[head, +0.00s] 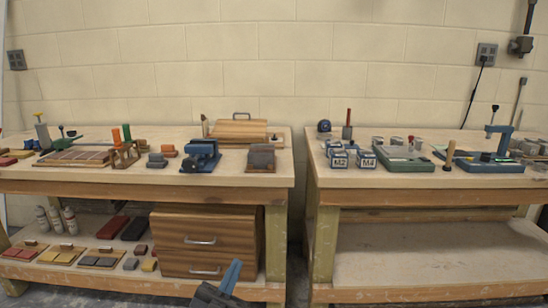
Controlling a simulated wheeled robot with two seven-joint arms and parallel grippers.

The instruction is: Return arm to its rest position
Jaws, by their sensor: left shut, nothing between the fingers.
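My left gripper (231,277) shows at the bottom of the head view, in front of the lower shelf of the left workbench. Its blue fingers point up and are closed together, with nothing held. It is apart from the bench and below the bench top. Only the fingers and a dark part of the wrist show; the rest of the arm is below the frame. My right gripper is not in the head view.
A left workbench (150,185) and a right workbench (420,194) stand against the wall with a narrow gap between them. A wooden drawer unit (207,240) sits on the left lower shelf behind my gripper. Tubs marked M2 (339,160) and M4 (367,160) stand on the right bench.

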